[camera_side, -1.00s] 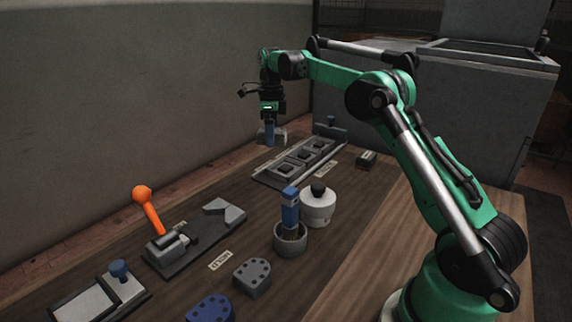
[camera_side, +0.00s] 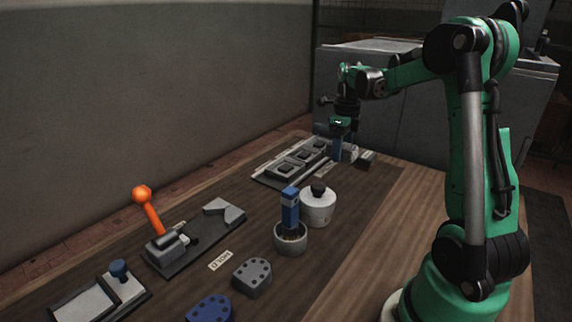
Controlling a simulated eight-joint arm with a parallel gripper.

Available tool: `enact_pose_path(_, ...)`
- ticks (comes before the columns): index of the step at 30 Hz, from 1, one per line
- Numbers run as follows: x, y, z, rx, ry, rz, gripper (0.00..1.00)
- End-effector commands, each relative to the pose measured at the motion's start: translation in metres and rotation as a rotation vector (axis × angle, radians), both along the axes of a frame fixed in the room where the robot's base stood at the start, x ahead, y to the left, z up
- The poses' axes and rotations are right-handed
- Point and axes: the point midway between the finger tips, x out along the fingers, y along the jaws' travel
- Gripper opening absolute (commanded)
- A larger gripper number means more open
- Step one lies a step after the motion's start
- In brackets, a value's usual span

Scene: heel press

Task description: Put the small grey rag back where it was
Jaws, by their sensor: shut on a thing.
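My gripper (camera_side: 338,152) is at the far end of the table, pointing down. It is shut on a small grey thing that looks like the grey rag (camera_side: 351,153); the fingers hide part of it. The rag is beside the far right end of the tray with several square pockets (camera_side: 268,180), close to a small dark block (camera_side: 368,158). I cannot tell whether the rag touches the table or hangs just above it.
A white pot with a black knob (camera_side: 317,207) and a grey cup holding a blue tool (camera_side: 290,240) stand mid-table. An orange-handled press (camera_side: 150,212) is at the left. Grey (camera_side: 252,277) and blue (camera_side: 210,309) holed pieces lie in front. Bare wood (camera_side: 372,235) runs along the right.

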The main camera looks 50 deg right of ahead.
Motion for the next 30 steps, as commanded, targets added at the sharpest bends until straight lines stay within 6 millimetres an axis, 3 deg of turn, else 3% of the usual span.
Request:
enact_pose_path(6, 0.000, 0.000, -0.053, 0.000, 0.000, 0.001, 0.10)
enact_pose_path(18, 0.001, 0.000, -0.102, 0.000, 0.000, 0.001, 0.10)
enact_pose_path(30, 0.000, 0.000, -0.111, 0.000, 0.000, 0.001, 0.10)
